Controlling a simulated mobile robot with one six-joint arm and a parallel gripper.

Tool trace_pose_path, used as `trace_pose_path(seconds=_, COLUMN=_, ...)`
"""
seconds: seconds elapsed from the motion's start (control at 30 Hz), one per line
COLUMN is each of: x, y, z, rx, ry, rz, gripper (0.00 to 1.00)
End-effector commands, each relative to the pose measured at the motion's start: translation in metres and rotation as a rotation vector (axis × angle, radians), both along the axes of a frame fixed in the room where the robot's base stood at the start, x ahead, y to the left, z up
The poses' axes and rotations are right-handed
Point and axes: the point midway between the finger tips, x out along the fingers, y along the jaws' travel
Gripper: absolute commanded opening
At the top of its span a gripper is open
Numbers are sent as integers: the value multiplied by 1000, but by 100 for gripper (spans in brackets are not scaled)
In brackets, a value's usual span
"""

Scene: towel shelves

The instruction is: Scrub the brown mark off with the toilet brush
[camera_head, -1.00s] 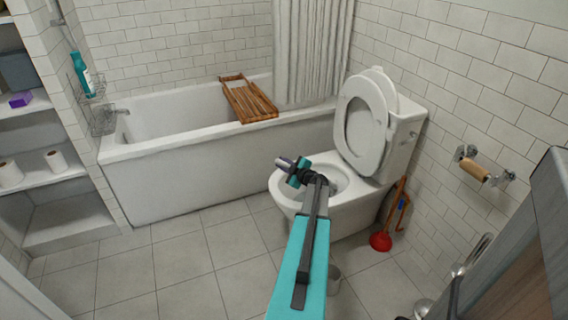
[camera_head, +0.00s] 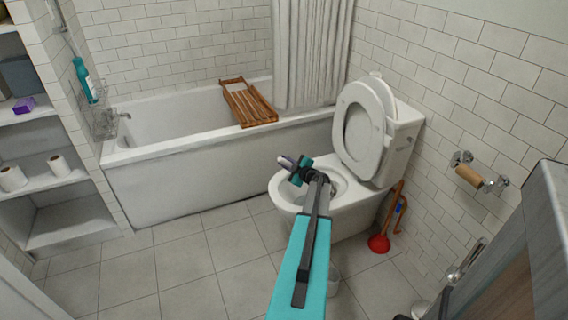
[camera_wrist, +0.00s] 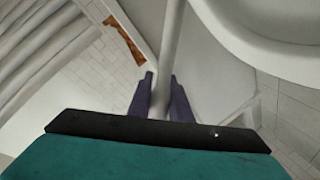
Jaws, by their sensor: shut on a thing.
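The toilet (camera_head: 345,222) stands right of the tub with its lid and seat (camera_head: 362,130) raised. My gripper (camera_head: 286,162) is over the left front part of the bowl. In the wrist view my gripper (camera_wrist: 160,88) is shut on a pale, slim handle (camera_wrist: 167,45), which looks like the toilet brush's handle. It runs between the two dark fingers. The brush head cannot be made out. I cannot see the brown mark; my arm covers part of the bowl opening. The raised seat also shows at upper right in the wrist view (camera_wrist: 275,45).
The bathtub (camera_head: 200,175) with a wooden rack (camera_head: 247,103) is behind to the left. A red plunger (camera_head: 379,243) stands right of the toilet. A pale cup-like holder (camera_head: 334,282) is on the floor beside my arm. A cabinet (camera_head: 535,250) is close at right. Floor at left is clear.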

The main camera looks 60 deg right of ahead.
Motion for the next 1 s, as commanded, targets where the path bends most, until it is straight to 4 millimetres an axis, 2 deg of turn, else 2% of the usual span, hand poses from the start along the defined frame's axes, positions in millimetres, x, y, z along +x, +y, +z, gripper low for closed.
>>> trace_pose_path(seconds=0.43, x=1, y=0, z=-1, rx=-1, ry=0, rz=1, gripper=0)
trace_pose_path(seconds=1.0, x=10, y=13, z=-23, rx=0, ry=0, rz=0, gripper=0)
